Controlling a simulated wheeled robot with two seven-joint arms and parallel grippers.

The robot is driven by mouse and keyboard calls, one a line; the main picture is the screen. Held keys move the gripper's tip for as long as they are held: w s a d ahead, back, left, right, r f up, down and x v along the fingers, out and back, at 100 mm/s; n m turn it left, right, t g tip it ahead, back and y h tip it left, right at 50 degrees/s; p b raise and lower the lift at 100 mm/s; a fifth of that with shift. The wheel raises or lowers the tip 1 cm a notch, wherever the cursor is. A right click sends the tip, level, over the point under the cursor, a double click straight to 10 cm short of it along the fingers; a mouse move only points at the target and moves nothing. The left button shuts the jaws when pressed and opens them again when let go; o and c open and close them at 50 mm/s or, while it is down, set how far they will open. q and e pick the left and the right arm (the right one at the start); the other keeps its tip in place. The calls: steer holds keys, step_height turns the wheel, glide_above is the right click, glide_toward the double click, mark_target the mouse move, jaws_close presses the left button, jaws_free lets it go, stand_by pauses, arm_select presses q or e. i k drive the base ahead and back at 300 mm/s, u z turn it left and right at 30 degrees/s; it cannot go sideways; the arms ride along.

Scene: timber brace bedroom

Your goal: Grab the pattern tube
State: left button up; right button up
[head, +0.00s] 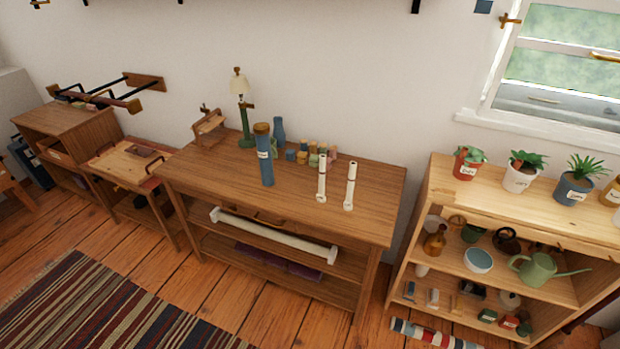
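A tall blue tube with a brown top and a small pale label (264,160) stands upright on the wooden table (225,178), left of the table's middle. It looks like the pattern tube, but its label is too small to read. A long white roll or tube (272,236) lies across the shelf just under the tabletop. Neither of my grippers shows in the head view.
Two slim white upright pieces (322,180) stand right of the blue tube. Behind it are a blue vase (279,130), several small coloured blocks or jars and a green lamp (244,110). A plant shelf (440,200) stands at right. The table's front right is clear.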

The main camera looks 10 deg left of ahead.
mark_target(264, 145)
steer(key=z, duration=0.15)
steer(key=k, duration=0.45)
steer(key=z, duration=0.7)
steer(key=i, duration=1.5)
steer(key=u, duration=0.85)
